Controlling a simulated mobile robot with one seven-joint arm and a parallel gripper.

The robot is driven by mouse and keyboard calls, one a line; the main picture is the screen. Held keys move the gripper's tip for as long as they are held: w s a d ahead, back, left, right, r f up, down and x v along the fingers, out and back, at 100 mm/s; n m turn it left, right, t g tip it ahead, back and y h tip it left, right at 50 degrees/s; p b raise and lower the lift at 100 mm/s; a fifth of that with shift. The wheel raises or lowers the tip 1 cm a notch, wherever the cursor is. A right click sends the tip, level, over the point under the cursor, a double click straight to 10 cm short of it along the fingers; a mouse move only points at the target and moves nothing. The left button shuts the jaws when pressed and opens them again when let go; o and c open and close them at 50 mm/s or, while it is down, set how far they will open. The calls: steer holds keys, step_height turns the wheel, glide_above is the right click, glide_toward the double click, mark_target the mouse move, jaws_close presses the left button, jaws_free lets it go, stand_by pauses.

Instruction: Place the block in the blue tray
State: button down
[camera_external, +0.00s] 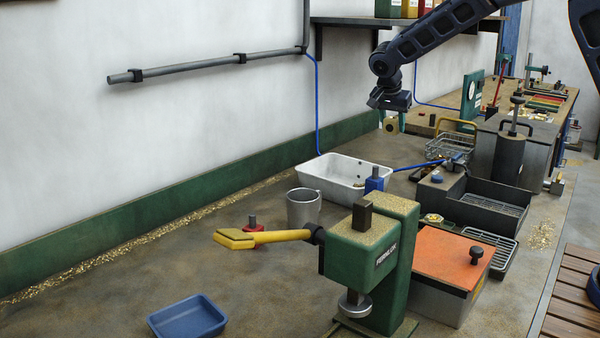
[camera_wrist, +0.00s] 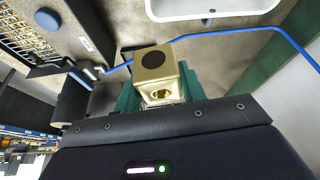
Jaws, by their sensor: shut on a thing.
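The brass block (camera_wrist: 155,62) has a dark round spot on one face and a hole in another. My gripper (camera_external: 392,118) is shut on it, with green fingers on either side. In the external view the block (camera_external: 390,126) is small and held in the air above the back of the bench, behind and right of the white basin. The blue tray (camera_external: 188,317) sits empty at the front left of the bench, far from my gripper. The wrist view does not show the tray.
A green press (camera_external: 372,262) with a yellow-ended lever (camera_external: 262,237) stands at the front middle. A grey mug (camera_external: 303,207) and a white basin (camera_external: 346,178) stand behind it. An orange-lidded box (camera_external: 450,262) is right of the press. The bench left of the mug is mostly clear.

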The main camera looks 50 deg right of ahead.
steer(key=w+a+n+t+y, duration=0.1)
steer(key=w+a+n, duration=0.3)
steer(key=a, duration=0.6)
steer(key=w+a+n+t, duration=0.2)
steer(key=w+a+n, duration=0.15)
steer(key=a, duration=0.65)
steer(key=n+y, duration=0.7)
steer(key=n, duration=1.1)
glide_above(181, 329)
steer(key=d, duration=0.1)
steer(key=f, duration=1.2)
steer(key=s+f, duration=0.1)
steer(key=f, duration=0.5)
steer(key=shift+f, duration=0.4)
steer(key=shift+f, duration=0.1)
steer(key=c, duration=1.2)
jaws_free()
steer(key=shift+f, duration=0.1)
steer(key=shift+c, duration=0.2)
steer(key=shift+o, duration=0.6)
